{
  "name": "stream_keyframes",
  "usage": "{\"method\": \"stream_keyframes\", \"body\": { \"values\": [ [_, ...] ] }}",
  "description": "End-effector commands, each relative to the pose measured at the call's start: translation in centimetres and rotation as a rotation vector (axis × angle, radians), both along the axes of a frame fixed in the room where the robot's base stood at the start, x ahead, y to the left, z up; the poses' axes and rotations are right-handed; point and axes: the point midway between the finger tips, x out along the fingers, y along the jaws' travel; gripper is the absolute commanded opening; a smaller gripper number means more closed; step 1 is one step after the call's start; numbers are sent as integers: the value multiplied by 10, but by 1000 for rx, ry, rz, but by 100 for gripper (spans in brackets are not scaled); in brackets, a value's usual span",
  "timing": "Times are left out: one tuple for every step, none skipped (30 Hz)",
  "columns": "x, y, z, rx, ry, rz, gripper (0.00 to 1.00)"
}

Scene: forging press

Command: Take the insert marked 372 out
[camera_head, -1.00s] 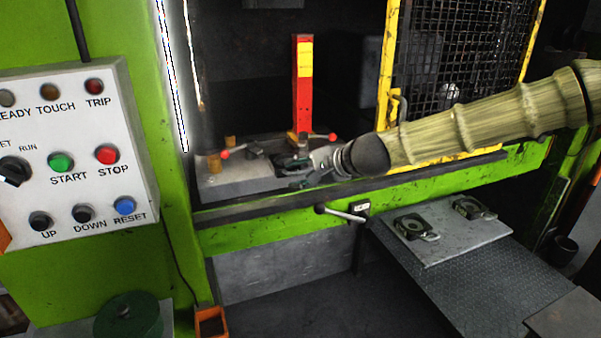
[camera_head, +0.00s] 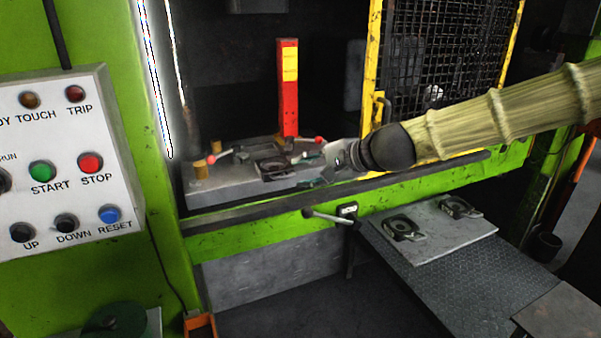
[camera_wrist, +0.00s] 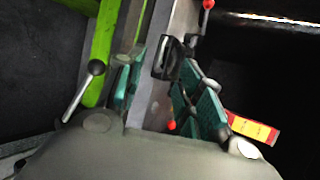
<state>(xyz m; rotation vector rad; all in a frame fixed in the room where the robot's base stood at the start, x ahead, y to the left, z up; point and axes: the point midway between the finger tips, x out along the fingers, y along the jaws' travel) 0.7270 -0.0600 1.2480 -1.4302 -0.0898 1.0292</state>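A dark insert (camera_head: 272,168) with a ring-like middle sits on the grey die block (camera_head: 220,190) inside the press. Any mark on it is too small to read. My gripper (camera_head: 322,168) is just right of it, over the block's right end, apart from it as far as I can see. In the wrist view, my gripper's green fingers (camera_wrist: 160,78) are spread with a gap between them. The insert's dark frame (camera_wrist: 168,58) shows beyond the right finger, which partly hides it. Two similar inserts, one nearer (camera_head: 403,228) and one farther (camera_head: 459,207), lie on a grey plate (camera_head: 440,240) outside.
Red-knobbed clamp levers (camera_head: 212,158) flank the insert, and a red-yellow post (camera_head: 288,90) stands behind. A black-knobbed lever (camera_head: 325,216) sticks out at the front green rail (camera_head: 235,240). A yellow mesh guard (camera_head: 440,70) is behind my arm. A control panel (camera_head: 65,160) is left.

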Motion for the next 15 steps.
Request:
{"method": "stream_keyframes", "body": {
  "values": [
    [-3, -4, 4, 1, -2, -1, 37],
    [-5, -6, 5, 1, -2, -1, 37],
    [-7, -8, 8, 1, -2, -1, 37],
    [-9, -10, 9, 1, -2, -1, 37],
    [-11, -12, 10, 0, -1, -1, 37],
    [-13, -14, 12, 1, -1, 0, 37],
    [-14, -15, 13, 1, -1, 0, 37],
    [-15, -16, 14, 1, -1, 0, 37],
    [-17, -18, 15, 0, 0, -1, 37],
    [-18, -19, 15, 0, 0, -1, 37],
    [-19, -20, 16, 0, 0, -1, 37],
    [-20, -21, 17, 1, 0, -2, 37],
    [-21, -22, 18, 1, 0, -2, 37],
    [-21, -22, 18, 1, 0, -1, 37],
    [-22, -23, 19, 1, 1, -1, 37]
  ]
}}
